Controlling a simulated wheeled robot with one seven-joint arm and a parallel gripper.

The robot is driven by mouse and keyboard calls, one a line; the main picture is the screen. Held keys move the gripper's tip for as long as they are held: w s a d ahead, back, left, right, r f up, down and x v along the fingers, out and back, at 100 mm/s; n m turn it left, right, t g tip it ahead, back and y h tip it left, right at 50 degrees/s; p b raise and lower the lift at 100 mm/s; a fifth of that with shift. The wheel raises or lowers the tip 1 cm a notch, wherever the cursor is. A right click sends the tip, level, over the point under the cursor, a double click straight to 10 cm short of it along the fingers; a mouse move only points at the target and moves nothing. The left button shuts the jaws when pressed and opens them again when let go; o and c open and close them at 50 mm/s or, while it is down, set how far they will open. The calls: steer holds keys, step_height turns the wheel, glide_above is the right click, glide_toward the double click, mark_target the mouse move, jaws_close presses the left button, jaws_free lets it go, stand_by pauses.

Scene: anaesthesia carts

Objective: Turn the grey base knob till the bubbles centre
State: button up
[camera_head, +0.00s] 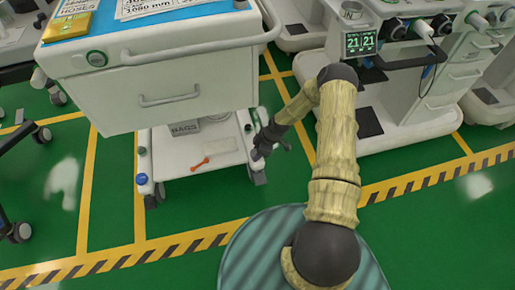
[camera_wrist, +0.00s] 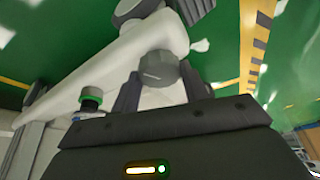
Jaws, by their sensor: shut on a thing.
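The grey base knob (camera_wrist: 160,69) is a faceted cap at the corner of the cart's white base (camera_wrist: 120,52) in the wrist view. My gripper (camera_wrist: 158,84) has one dark finger on each side of it and is shut on it. In the head view my gripper (camera_head: 262,146) is at the right end of the cart's low base shelf (camera_head: 215,150), and it hides the knob there. A yellow block (camera_head: 66,26), perhaps the level, lies on the cart top at the upper left. Its bubbles are too small to read.
A green-ringed knob (camera_wrist: 91,99) stands near my left finger in the wrist view. A blue knob (camera_head: 142,179) is at the base's left corner. An orange tool (camera_head: 200,164) lies on the shelf. The cart drawer (camera_head: 165,88) overhangs it. A machine (camera_head: 395,110) stands at right.

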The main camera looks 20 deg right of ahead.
steer(key=shift+m, duration=0.4)
steer(key=o, duration=1)
steer(key=p+v, duration=0.2)
steer(key=v, duration=0.3)
steer(key=p+v, duration=0.2)
steer(key=v, duration=0.4)
steer(key=p+v, duration=0.2)
steer(key=v, duration=0.4)
steer(key=shift+s+r, duration=0.2)
steer(key=shift+s, duration=0.1)
steer(key=shift+a, duration=0.1)
